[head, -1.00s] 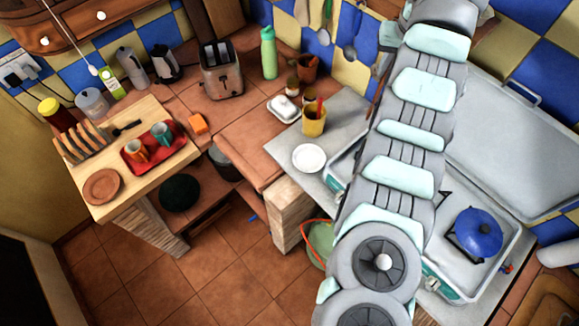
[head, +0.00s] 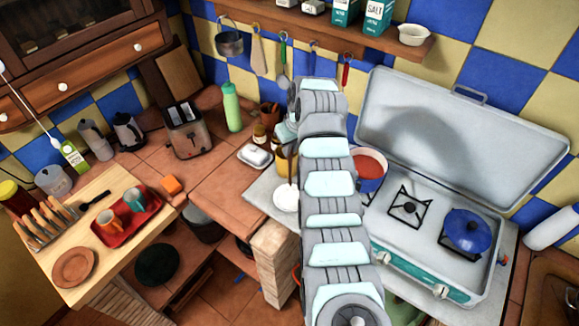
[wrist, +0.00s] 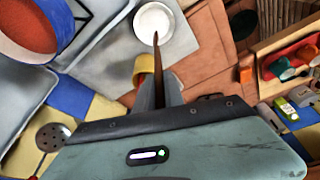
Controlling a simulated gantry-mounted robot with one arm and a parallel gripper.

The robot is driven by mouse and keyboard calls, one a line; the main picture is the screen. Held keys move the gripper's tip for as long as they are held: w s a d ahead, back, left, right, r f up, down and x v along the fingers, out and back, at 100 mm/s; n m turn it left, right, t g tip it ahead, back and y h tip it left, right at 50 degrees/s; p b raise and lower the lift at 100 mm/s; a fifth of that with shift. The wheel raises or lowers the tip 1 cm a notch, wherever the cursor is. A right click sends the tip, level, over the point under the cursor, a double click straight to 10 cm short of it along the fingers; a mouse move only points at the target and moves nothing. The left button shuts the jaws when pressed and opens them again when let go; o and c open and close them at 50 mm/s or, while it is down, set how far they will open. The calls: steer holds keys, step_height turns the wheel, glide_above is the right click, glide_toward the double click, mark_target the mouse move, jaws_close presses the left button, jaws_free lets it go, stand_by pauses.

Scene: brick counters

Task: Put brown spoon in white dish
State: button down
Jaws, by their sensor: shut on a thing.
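My gripper (wrist: 159,92) is shut on the brown spoon (wrist: 157,62), which sticks out long and thin past the fingers in the wrist view. The white dish (wrist: 150,27) lies on the grey counter, and the spoon's far end overlaps its near rim in that view; I cannot tell whether they touch. In the head view the small white dish (head: 284,200) is beside my arm, partly hidden by it. The spoon (head: 291,168) shows there as a dark line above the dish. The fingers are largely hidden by my arm in the head view.
A yellow cup (wrist: 143,63) stands close beside the spoon. A blue pot with red contents (head: 370,163) and a blue lidded pot (head: 467,232) sit on the stove right of my arm. A white butter dish (head: 255,156) and toaster (head: 189,138) stand left.

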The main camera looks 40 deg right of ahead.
mark_target(291, 164)
step_height(291, 164, down, 9)
steer(key=shift+p, duration=0.55)
steer(key=shift+f, duration=0.2)
steer(key=c, duration=1.4)
jaws_free()
steer(key=shift+c, duration=0.2)
steer(key=shift+r, duration=0.1)
steer(key=shift+r, duration=0.35)
steer(key=b+v, duration=0.2)
steer(key=v, duration=0.9)
steer(key=shift+r, duration=0.25)
steer(key=shift+s, duration=0.1)
